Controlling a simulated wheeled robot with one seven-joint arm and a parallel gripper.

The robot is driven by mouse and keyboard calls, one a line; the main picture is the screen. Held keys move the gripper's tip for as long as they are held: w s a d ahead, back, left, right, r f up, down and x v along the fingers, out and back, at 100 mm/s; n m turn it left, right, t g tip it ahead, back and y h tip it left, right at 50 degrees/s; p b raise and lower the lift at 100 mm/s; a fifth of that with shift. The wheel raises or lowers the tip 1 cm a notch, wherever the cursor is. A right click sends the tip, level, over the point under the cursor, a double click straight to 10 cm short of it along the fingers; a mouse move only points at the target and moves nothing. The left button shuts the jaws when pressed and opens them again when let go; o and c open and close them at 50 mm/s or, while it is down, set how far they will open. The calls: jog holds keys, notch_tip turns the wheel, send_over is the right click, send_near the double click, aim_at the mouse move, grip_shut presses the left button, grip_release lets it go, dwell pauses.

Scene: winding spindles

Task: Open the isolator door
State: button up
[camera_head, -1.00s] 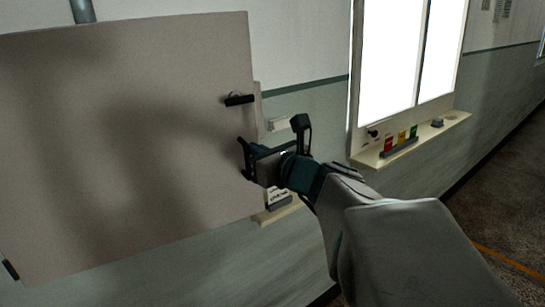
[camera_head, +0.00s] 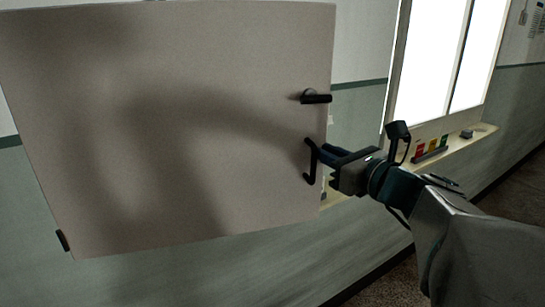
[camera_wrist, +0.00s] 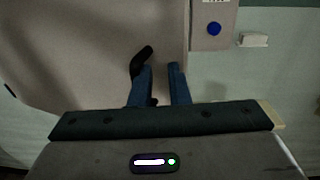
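The isolator door (camera_head: 190,130) is a large beige-grey panel filling the left of the head view. Near its right edge are a black lever (camera_head: 317,98) and, lower, a black C-shaped pull handle (camera_head: 313,165). My gripper (camera_head: 325,153) reaches from the right, its fingertips at the pull handle. In the wrist view the blue fingers (camera_wrist: 161,80) stand apart with bare door showing between them. A black handle part (camera_wrist: 141,62) lies against or just beyond the left fingertip. The fingers hide some of it, and I see no clear grip on it.
Behind the door's right edge, the wrist view shows a grey housing with a blue button (camera_wrist: 214,28) and a small white box (camera_wrist: 253,40) on the wall. A bright window (camera_head: 430,60) with a sill (camera_head: 465,142) stands to the right. Floor is clear at far right.

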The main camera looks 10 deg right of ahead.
jog(key=shift+w+d+p+v, duration=0.1)
jog(key=shift+d+v, duration=0.05)
jog(key=shift+v, duration=0.8)
jog(key=shift+w+d+p+v, duration=0.1)
jog(key=shift+d+v, duration=0.05)
jog(key=shift+v, duration=0.8)
jog(key=shift+w+d+p+v, duration=0.1)
jog(key=shift+d+v, duration=0.05)
jog(key=shift+v, duration=0.8)
jog(key=shift+s+d, duration=0.1)
jog(key=shift+s, duration=0.05)
jog(key=p+v, duration=0.1)
jog(key=v, duration=1.2)
jog(key=shift+s+d+f+p, duration=0.2)
jog(key=shift+s+p, duration=0.05)
jog(key=shift+p, duration=0.05)
